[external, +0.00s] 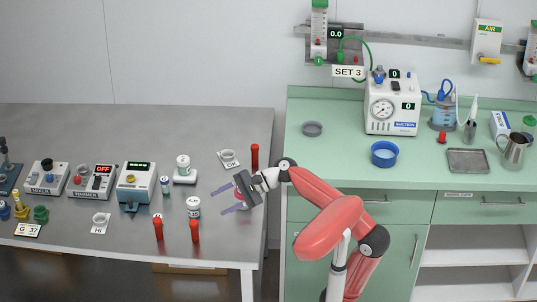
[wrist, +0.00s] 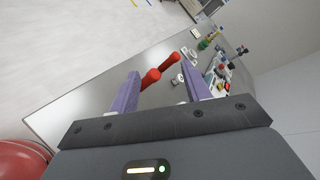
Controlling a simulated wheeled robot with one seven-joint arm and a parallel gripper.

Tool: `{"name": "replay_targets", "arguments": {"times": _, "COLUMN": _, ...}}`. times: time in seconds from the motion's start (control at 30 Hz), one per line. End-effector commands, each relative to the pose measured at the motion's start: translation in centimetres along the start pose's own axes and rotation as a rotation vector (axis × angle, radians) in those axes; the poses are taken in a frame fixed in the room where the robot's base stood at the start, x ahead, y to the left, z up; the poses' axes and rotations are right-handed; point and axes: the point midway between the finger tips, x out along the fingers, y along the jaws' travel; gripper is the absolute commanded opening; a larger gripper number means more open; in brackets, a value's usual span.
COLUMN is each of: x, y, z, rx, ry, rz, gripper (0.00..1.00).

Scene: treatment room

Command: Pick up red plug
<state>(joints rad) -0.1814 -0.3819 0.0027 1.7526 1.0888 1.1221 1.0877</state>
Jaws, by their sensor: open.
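Two red plug-like sticks, one (external: 158,229) and another (external: 195,231), stand upright near the front edge of the grey table. A third red stick (external: 254,157) stands at the table's right end. I cannot tell which is the red plug. My gripper (external: 221,200) is open and empty above the table's right part, its purple fingers pointing left, right of the two front sticks. In the wrist view, two red sticks (wrist: 149,79) show in the gap between the fingertips (wrist: 160,77), beyond them and apart from them.
The grey table (external: 80,260) holds a white jar (external: 193,207), a warmer (external: 92,180), a mixer box (external: 47,178) and other small items. A green counter (external: 335,155) on the right carries a suction unit (external: 392,105), a blue bowl (external: 384,154) and a metal tray (external: 467,161).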

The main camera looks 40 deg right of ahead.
Motion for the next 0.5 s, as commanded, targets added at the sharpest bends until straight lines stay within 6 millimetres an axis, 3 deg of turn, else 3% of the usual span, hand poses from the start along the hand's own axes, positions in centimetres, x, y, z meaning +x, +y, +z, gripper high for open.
{"name": "replay_targets", "arguments": {"times": 0.1, "x": 2.0, "y": -1.3, "z": 0.2, "rx": 0.372, "ry": -0.123, "rz": -0.102, "gripper": 0.48}}
{"name": "replay_targets", "arguments": {"times": 0.3, "x": 3.7, "y": -2.8, "z": -0.7, "rx": 0.845, "ry": -0.259, "rz": -0.204, "gripper": 0.48}}
{"name": "replay_targets", "arguments": {"times": 0.37, "x": 4.1, "y": -2.5, "z": -1.4, "rx": 0.923, "ry": -0.278, "rz": -0.216, "gripper": 0.48}}
{"name": "replay_targets", "arguments": {"times": 0.5, "x": 4.9, "y": -0.3, "z": -3.0, "rx": 0.908, "ry": -0.275, "rz": -0.214, "gripper": 0.48}}
